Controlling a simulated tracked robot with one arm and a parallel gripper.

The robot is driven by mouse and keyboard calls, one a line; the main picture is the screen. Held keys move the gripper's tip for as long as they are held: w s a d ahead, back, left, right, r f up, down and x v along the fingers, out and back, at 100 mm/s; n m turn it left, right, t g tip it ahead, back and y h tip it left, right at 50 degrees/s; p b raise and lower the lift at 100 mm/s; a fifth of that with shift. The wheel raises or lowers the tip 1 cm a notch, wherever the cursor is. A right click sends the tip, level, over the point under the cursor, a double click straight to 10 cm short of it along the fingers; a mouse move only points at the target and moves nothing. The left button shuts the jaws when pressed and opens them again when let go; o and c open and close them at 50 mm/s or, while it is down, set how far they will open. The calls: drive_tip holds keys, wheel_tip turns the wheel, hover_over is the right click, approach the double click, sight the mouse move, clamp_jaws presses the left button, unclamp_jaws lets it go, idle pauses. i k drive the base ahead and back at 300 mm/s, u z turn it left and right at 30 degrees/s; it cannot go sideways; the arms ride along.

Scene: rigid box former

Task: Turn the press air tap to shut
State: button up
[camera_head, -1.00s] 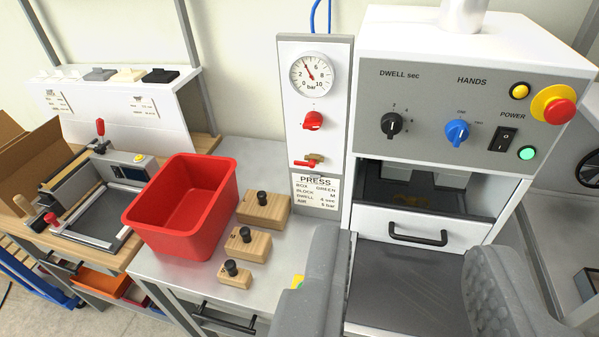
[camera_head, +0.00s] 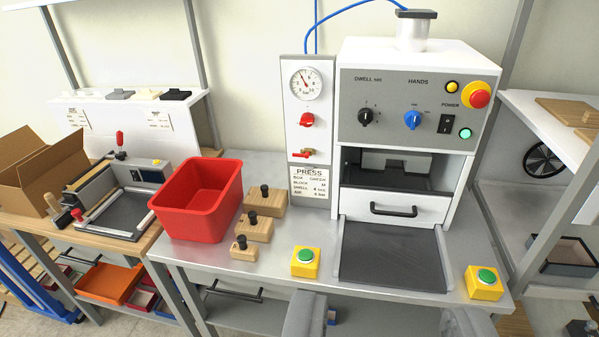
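The press air tap (camera_head: 306,153) is a small brass valve with a red lever, low on the grey-white air panel (camera_head: 322,130) left of the press. Its lever lies roughly sideways, pointing left. A red regulator knob (camera_head: 307,119) and a round pressure gauge (camera_head: 307,84) sit above it, and the gauge needle points up and left. My gripper (camera_head: 385,320) shows only as two grey fingers at the bottom edge. They are wide apart with nothing between them, well below and in front of the tap, not touching it.
The press (camera_head: 408,125) stands right of the panel, with a drawer (camera_head: 395,206) and dark plate in front. Two yellow boxes with green buttons (camera_head: 305,262) (camera_head: 484,282) flank the plate. A red bin (camera_head: 197,200) and wooden blocks (camera_head: 265,202) stand left. Space before the panel is clear.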

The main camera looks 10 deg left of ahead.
sight(306, 155)
drive_tip(key=z, duration=0.55)
drive_tip(key=i, duration=1)
drive_tip(key=u, duration=0.05)
